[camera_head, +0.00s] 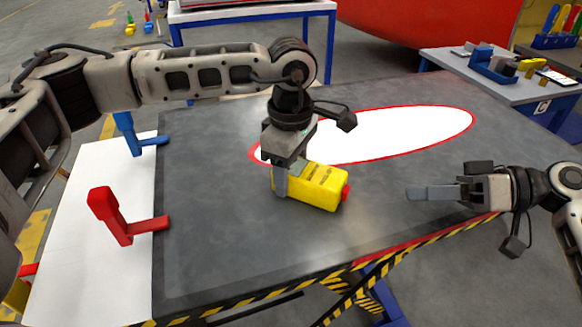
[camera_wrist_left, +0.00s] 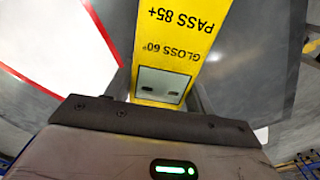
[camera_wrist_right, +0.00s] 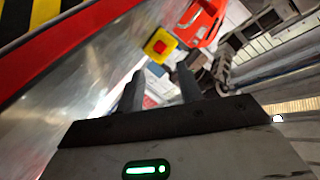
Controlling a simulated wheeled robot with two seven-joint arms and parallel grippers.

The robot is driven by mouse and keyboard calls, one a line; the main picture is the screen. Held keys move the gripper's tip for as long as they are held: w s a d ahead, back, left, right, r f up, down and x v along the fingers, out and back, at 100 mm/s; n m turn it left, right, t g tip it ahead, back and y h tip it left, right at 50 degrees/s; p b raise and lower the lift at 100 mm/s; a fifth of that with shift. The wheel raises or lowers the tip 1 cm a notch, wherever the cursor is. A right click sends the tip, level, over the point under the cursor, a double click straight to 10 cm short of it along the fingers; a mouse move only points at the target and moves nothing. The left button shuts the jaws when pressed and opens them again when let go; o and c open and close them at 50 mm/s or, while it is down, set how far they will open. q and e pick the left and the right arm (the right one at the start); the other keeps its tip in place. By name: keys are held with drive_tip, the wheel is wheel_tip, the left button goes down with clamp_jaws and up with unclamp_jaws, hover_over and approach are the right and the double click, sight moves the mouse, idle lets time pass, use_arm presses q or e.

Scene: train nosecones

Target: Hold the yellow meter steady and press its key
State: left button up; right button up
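The yellow meter (camera_head: 325,183) lies on the dark grey tabletop, its red key (camera_head: 347,192) on the right end. My left gripper (camera_head: 284,180) comes down over the meter's left end. In the left wrist view the meter (camera_wrist_left: 180,35) fills the space between the two fingers, its printed text upside down. My right gripper (camera_head: 425,193) is to the right of the key, apart from it, pointing left. In the right wrist view its fingers (camera_wrist_right: 160,80) are parted and empty, with the red key (camera_wrist_right: 159,46) on the meter's yellow end face beyond them.
A white oval with a red rim (camera_head: 400,135) marks the table behind the meter. Red (camera_head: 115,218) and blue (camera_head: 135,138) brackets stand at the left. Black-and-yellow stripes (camera_head: 270,292) line the front edge. A side table (camera_head: 500,75) holds tools at back right.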

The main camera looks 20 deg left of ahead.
drive_tip(key=shift+f, duration=0.1)
idle(0.4)
clamp_jaws()
idle(0.5)
idle(1.1)
